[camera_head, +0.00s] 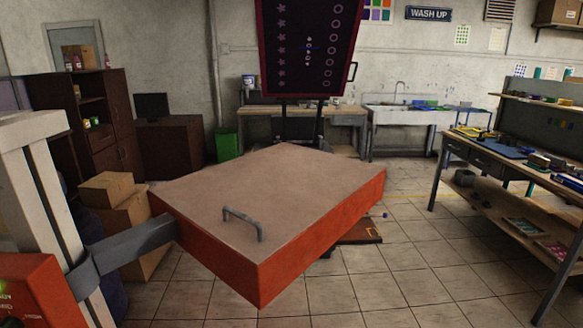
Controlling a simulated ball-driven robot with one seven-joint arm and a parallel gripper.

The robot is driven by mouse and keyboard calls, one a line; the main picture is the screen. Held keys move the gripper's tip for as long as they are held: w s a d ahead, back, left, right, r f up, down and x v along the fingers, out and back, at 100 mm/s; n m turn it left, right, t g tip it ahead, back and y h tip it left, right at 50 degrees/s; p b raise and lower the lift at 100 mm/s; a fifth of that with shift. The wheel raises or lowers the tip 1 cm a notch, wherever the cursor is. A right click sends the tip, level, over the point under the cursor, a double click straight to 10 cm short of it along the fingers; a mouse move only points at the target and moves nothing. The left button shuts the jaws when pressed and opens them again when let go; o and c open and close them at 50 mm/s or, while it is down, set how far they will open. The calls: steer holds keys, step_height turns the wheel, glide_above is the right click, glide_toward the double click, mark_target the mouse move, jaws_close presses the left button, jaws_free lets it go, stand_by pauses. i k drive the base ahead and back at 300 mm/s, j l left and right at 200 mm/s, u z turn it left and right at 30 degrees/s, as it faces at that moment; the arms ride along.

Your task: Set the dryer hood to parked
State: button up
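The dryer hood (290,180) looks like the large flat box with a tan top and orange-red sides in the middle of the head view. A grey handle (243,223) stands on its top near the front corner. A dark bracket arm (130,245) joins its left side to a pale upright post (45,200). The hood is level and stretches out over the floor in front of me. What lies directly under it is mostly hidden. My gripper is not in view.
A red box with a green light (20,290) is at the lower left. Behind the hood stands a dark panel with stars and circles (305,45). Cardboard boxes (115,200) are at left, a workbench (500,165) at right. Tiled floor (400,270) is clear at right front.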

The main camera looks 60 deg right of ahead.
mark_target(254, 201)
steer(key=z, duration=1.05)
